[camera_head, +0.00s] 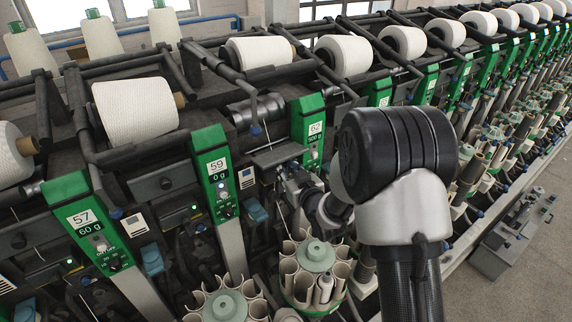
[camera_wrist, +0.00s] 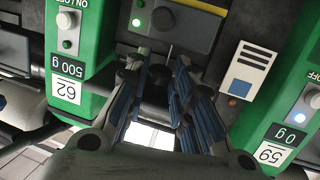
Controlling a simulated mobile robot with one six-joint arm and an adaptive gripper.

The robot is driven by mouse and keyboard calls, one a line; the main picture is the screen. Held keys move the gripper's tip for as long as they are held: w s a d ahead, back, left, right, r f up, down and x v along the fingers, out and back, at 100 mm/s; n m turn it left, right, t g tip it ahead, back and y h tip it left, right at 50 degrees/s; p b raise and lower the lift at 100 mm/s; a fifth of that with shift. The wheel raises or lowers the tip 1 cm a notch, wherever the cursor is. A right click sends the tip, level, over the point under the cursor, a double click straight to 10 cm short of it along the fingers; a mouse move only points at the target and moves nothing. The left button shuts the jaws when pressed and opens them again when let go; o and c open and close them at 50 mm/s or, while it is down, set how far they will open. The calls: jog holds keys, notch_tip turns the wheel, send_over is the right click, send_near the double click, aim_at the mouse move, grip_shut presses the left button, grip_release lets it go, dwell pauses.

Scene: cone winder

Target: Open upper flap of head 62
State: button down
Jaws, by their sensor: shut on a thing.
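Head 62 (camera_head: 312,135) is a green panel with a white 62 label. It also shows upside down at the left of the wrist view (camera_wrist: 68,70). Its upper flap (camera_head: 276,154) appears as a dark grey plate jutting out left of the panel. My gripper (camera_head: 290,172) is at the flap's lower front edge. In the wrist view the gripper's blue-padded fingers (camera_wrist: 160,78) are closed around a small dark part in front of the head's dark housing. The part looks like the flap's edge, but the fingers hide most of it.
Head 59 (camera_head: 217,170) stands to the left, with head 57 (camera_head: 90,225) beyond. White yarn cones (camera_head: 135,110) lie above. Round bobbin magazines (camera_head: 314,262) stand below my gripper. Open floor (camera_head: 535,255) is at the right.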

jog(key=shift+r+g+p, duration=0.3)
jog(key=shift+r+g, duration=0.1)
jog(key=shift+r, duration=0.25)
jog(key=shift+w+b, duration=0.1)
jog(key=shift+b, duration=0.3)
jog(key=shift+w+r, duration=0.1)
jog(key=shift+r, duration=0.4)
jog(key=c, duration=1.7)
grip_release()
jog(key=o, duration=0.3)
jog(key=shift+f, duration=0.2)
jog(key=shift+o, duration=0.2)
jog(key=shift+s+f, duration=0.1)
jog(key=shift+s, duration=0.15)
jog(key=v, duration=1.2)
